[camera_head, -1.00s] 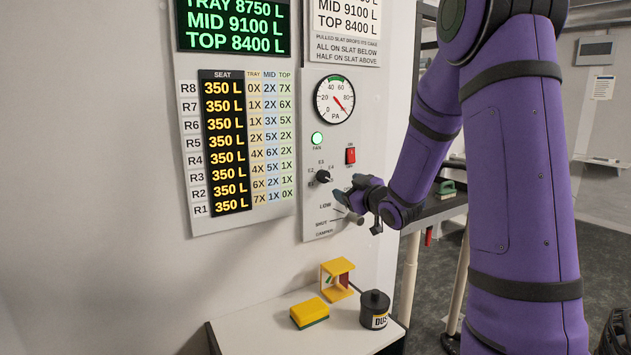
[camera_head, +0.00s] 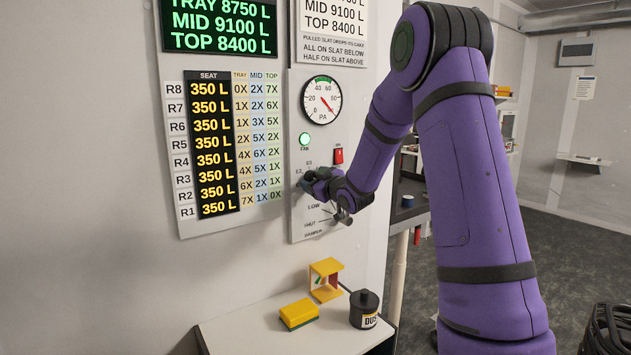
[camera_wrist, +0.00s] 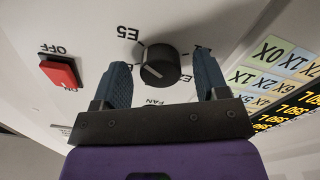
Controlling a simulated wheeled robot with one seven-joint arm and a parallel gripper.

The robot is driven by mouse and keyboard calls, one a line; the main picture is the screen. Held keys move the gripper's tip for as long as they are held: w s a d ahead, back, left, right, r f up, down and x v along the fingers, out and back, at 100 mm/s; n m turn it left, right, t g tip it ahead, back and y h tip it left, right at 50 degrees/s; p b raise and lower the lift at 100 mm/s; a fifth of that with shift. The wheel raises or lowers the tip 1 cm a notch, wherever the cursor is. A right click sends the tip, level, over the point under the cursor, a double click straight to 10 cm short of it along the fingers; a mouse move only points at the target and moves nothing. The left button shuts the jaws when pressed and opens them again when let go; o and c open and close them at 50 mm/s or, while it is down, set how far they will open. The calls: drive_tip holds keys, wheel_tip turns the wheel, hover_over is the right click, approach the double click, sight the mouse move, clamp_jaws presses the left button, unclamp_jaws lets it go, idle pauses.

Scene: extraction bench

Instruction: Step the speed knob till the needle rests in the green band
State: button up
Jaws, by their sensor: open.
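The round PA gauge (camera_head: 322,101) is on the white panel; its green band is at the top, near 40 to 60. The red needle points to the lower right, past the green band, near the high end of the scale. The black speed knob (camera_wrist: 159,65) shows in the wrist view with a pale pointer line on its face. My gripper (camera_wrist: 164,75) is open, with one blue finger on each side of the knob and visible gaps. In the head view my gripper (camera_head: 308,183) covers the knob.
A red switch (camera_wrist: 59,71), marked OFF at one end, sits beside the knob; a lit green lamp (camera_head: 304,140) is above. The damper lever (camera_head: 341,217) is just below my gripper. A yellow block (camera_head: 298,314), a yellow stand (camera_head: 325,280) and a black pot (camera_head: 364,309) stand on the shelf below.

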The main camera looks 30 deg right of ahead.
drive_tip(key=c, duration=0.9)
drive_tip(key=shift+n, duration=0.3)
drive_tip(key=n, duration=1.1)
drive_tip(key=o, duration=0.9)
